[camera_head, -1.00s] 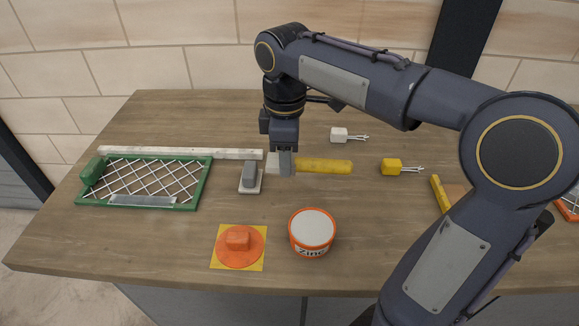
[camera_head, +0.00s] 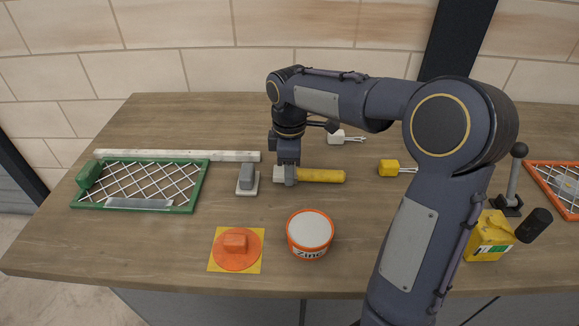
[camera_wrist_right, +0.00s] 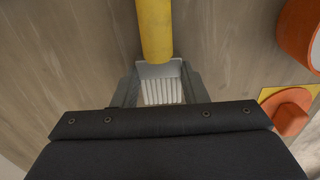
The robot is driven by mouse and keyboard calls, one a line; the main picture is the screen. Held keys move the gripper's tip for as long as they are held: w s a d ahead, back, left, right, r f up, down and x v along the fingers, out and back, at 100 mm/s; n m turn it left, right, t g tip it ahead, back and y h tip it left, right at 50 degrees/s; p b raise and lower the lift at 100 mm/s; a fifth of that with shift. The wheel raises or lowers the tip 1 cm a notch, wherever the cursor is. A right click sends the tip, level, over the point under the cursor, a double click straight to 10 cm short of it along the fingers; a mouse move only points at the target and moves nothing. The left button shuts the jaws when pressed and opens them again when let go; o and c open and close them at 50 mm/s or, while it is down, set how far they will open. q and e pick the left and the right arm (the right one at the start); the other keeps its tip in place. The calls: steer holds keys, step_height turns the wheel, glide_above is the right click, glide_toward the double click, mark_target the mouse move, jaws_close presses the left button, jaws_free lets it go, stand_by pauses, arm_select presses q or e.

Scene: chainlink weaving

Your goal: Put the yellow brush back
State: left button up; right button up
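The yellow brush has a yellow handle (camera_head: 322,176) and a pale head; it lies roughly level, handle to the right, in the middle of the wooden table. My right gripper (camera_head: 290,176) is low over the table at the head end. In the right wrist view the right gripper's fingers (camera_wrist_right: 160,92) flank the pale bristle head (camera_wrist_right: 162,90), and the yellow handle (camera_wrist_right: 154,30) points away from me. The fingers look closed on the head. Whether the brush touches the table is hard to tell. My left gripper is not in view.
Left of the brush are a grey block on a white base (camera_head: 247,179) and a green-framed mesh (camera_head: 189,206). In front are a Zinc tub (camera_head: 310,232) and an orange piece on a yellow sheet (camera_head: 236,242).

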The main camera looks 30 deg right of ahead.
steer(key=o, duration=0.5)
steer(key=shift+c, duration=0.2)
steer(key=shift+f+b, duration=0.45)
steer(key=shift+b, duration=0.2)
steer(key=r, duration=0.2)
steer(key=r+p, duration=0.1)
steer(key=r, duration=0.2)
steer(key=r+p, duration=0.1)
steer(key=r, duration=0.2)
steer(key=shift+s+d+r, duration=0.1)
steer(key=shift+s+r, duration=0.05)
steer(key=shift+s, duration=0.15)
